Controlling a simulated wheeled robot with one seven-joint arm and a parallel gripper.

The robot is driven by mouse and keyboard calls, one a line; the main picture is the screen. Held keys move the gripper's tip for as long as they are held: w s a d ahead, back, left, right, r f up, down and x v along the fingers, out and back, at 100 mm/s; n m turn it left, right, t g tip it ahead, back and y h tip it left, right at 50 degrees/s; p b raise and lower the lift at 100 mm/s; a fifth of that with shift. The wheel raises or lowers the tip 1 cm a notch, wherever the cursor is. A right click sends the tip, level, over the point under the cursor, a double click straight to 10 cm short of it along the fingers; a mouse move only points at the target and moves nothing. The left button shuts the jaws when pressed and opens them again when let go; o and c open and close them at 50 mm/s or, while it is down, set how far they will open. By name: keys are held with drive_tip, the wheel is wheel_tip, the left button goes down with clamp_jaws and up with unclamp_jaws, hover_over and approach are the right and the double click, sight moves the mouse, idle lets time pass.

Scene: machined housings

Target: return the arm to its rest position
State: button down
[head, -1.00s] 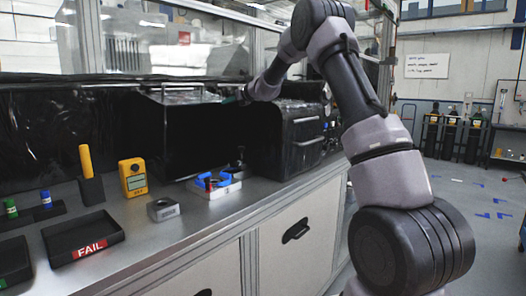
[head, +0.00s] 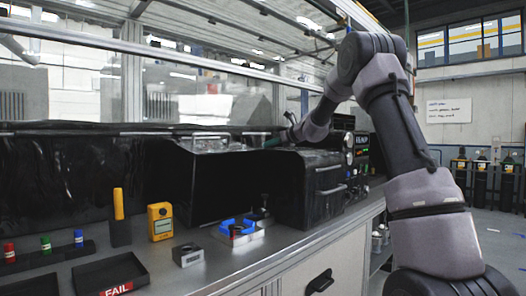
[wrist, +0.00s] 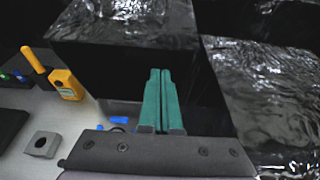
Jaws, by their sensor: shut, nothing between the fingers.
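My gripper (wrist: 162,72) shows in the wrist view as two green fingers pressed together, with nothing between them. In the head view my arm reaches in from the right, and the gripper end (head: 274,142) is small and partly hidden near the black-covered boxes at the back of the bench. The gripper is above the bench top, apart from the housing. A grey machined housing (head: 187,255) with a round hole stands on the bench; it also shows in the wrist view (wrist: 43,144).
A yellow meter (head: 160,222), a black holder with a yellow handle (head: 118,205) and a blue fixture (head: 237,227) stand on the bench. A black FAIL tray (head: 108,272) lies front left. Black boxes (head: 312,190) stand close to my arm.

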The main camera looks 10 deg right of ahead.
drive_tip(key=s+r+n+g+h, duration=0.15)
drive_tip(key=s+n, duration=0.45)
drive_tip(key=s, duration=0.7)
drive_tip(key=s+r+n+g, duration=0.25)
drive_tip(key=s+n, duration=0.35)
drive_tip(key=s, duration=0.7)
drive_tip(key=s+d+f+n+h, duration=0.1)
drive_tip(key=s+d+f+n, duration=0.1)
drive_tip(key=s, duration=0.6)
drive_tip(key=s+d+f+n+h, duration=0.2)
drive_tip(key=s+d+f+n, duration=0.1)
drive_tip(key=s+n, duration=0.3)
drive_tip(key=s+d+f+n+h, duration=0.2)
drive_tip(key=s+f+n, duration=0.2)
drive_tip(key=s, duration=0.7)
drive_tip(key=shift+d+f+n+g, duration=0.15)
drive_tip(key=shift+f+n+g, duration=0.2)
drive_tip(key=shift+n+g, duration=0.05)
